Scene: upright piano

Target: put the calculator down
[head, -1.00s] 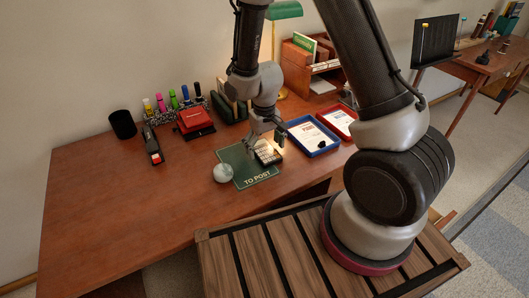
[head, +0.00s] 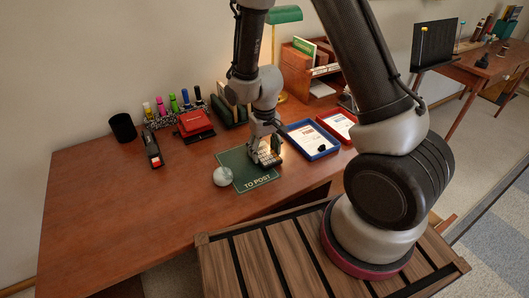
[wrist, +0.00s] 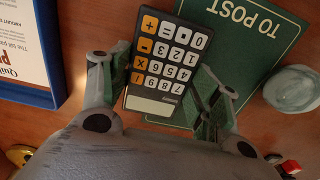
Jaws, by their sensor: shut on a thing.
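The calculator (wrist: 168,62) is dark with pale, orange and yellow keys and a pale display. It is between the two fingers of my gripper (wrist: 160,88), which is shut on its sides. In the head view the calculator (head: 269,159) is low over the right part of the green "TO POST" mat (head: 238,166), with my gripper (head: 264,151) above it. In the wrist view it overlaps the mat's (wrist: 262,25) edge and partly covers bare wood. I cannot tell whether its underside touches the surface.
A glass paperweight (head: 223,176) sits at the mat's left edge. A blue tray (head: 312,140) with a paper is close on the right, a red tray (head: 338,124) beyond it. A stapler (head: 152,149) lies further left. The desk's left front (head: 110,220) is clear.

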